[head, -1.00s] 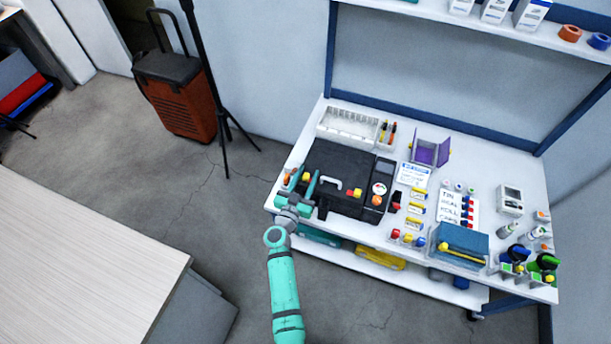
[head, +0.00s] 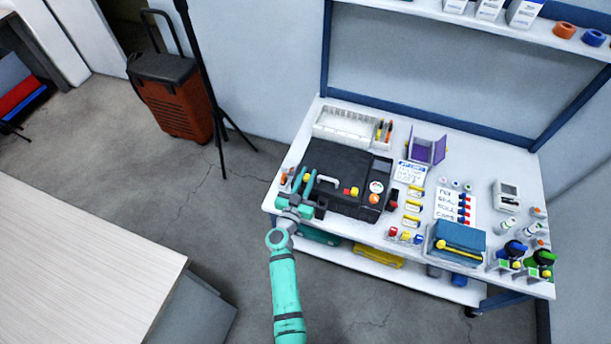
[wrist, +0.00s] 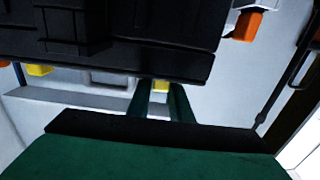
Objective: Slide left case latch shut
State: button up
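A black case (head: 345,165) lies on the bench with a white handle (head: 327,182) near its front edge. A red and yellow part (head: 351,191) sits at the front edge right of the handle. A small yellow part (head: 307,177), possibly the left latch, shows at the case's front left corner. My teal gripper (head: 305,184) is at that corner, its two fingers apart on either side of the yellow part. In the wrist view my fingers (wrist: 160,100) are apart under the dark case (wrist: 120,55), with a yellow bit (wrist: 160,86) between their tips. Contact cannot be told.
A white compartment tray (head: 345,126) stands behind the case. Right of it are a purple holder (head: 427,150), yellow-marked items (head: 413,205), a label sheet (head: 453,205) and a blue box (head: 460,238). An orange item (head: 284,179) stands left of my gripper.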

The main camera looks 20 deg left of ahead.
jog(key=o, duration=0.3)
jog(key=shift+d, duration=0.15)
jog(key=shift+w, duration=0.1)
jog(key=shift+a, duration=0.7)
jog(key=shift+s+a, duration=0.2)
jog(key=shift+a, duration=0.15)
jog(key=s, duration=1)
jog(key=s+d+r, duration=0.3)
jog(key=s+d, duration=0.3)
jog(key=s, duration=0.3)
jog(key=s+d+r+y, duration=0.1)
jog(key=s+d+r, duration=0.2)
jog(key=s+d, duration=0.4)
jog(key=shift+s+t, duration=0.3)
jog(key=shift+s, duration=1.15)
jog(key=shift+w, duration=0.1)
